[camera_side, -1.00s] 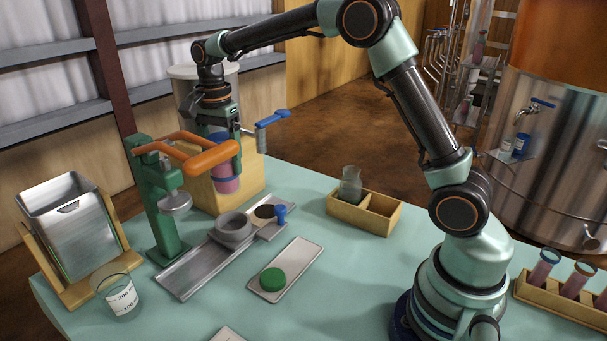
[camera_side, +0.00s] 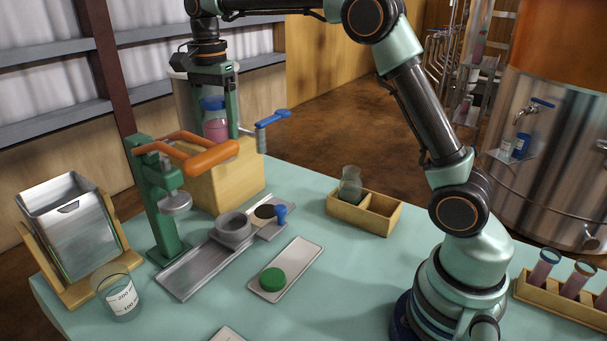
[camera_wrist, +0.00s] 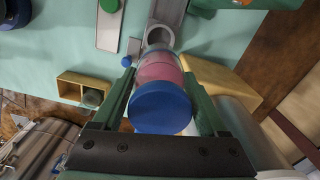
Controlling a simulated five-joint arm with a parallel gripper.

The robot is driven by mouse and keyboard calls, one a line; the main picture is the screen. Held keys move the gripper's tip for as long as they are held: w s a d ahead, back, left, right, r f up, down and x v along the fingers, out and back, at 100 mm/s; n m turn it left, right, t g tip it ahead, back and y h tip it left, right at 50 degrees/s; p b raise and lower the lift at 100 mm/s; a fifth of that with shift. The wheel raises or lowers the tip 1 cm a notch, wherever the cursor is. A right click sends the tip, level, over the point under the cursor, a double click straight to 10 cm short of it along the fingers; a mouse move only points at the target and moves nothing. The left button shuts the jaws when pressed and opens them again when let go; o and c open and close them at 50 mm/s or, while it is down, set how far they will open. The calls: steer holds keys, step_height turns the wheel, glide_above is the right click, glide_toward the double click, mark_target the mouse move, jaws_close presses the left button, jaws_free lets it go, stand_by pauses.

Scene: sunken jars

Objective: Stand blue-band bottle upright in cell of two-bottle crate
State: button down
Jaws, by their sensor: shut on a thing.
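My gripper (camera_side: 217,124) is raised at the back left in the side view, shut on a bottle (camera_side: 214,105) with a blue top and pink contents. The bottle hangs roughly upright, above and behind the orange press handle. In the wrist view, its blue cap (camera_wrist: 160,107) sits between my two green fingers. The two-bottle crate (camera_side: 378,224) stands on the table right of centre. Its left cell holds a clear greyish glass vessel (camera_side: 350,184); its right cell looks empty. The crate also shows at the left in the wrist view (camera_wrist: 70,77).
A green press with an orange handle (camera_side: 210,158) and a wooden block (camera_side: 240,184) stand near the bottle. A grey ring (camera_side: 233,229), a green disc (camera_side: 272,279) and a beaker (camera_side: 119,297) are on the table. A tube rack (camera_side: 558,299) is at right.

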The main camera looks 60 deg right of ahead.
mark_target(221, 97)
steer(key=shift+r, duration=2.7)
steer(key=shift+s+d+r, duration=0.15)
steer(key=shift+s+d, duration=0.05)
steer(key=shift+d, duration=0.5)
steer(key=s+d+r+m, duration=0.1)
steer(key=s+d+m, duration=0.1)
steer(key=s+d, duration=0.45)
steer(key=s+d+m, duration=0.2)
steer(key=s+d, duration=0.2)
steer(key=d, duration=0.5)
steer(key=s+d+f+m, duration=0.1)
steer(key=s+d+m, duration=0.25)
steer(key=s, duration=0.45)
steer(key=s+d+m, duration=0.2)
steer(key=s+d, duration=0.3)
steer(key=s, duration=0.3)
steer(key=shift+n, duration=0.25)
steer(key=f, duration=2.6)
steer(key=shift+w+d+f, duration=0.1)
steer(key=shift+w+f, duration=0.1)
steer(key=shift+f, duration=0.4)
jaws_free()
steer(key=shift+f, duration=0.1)
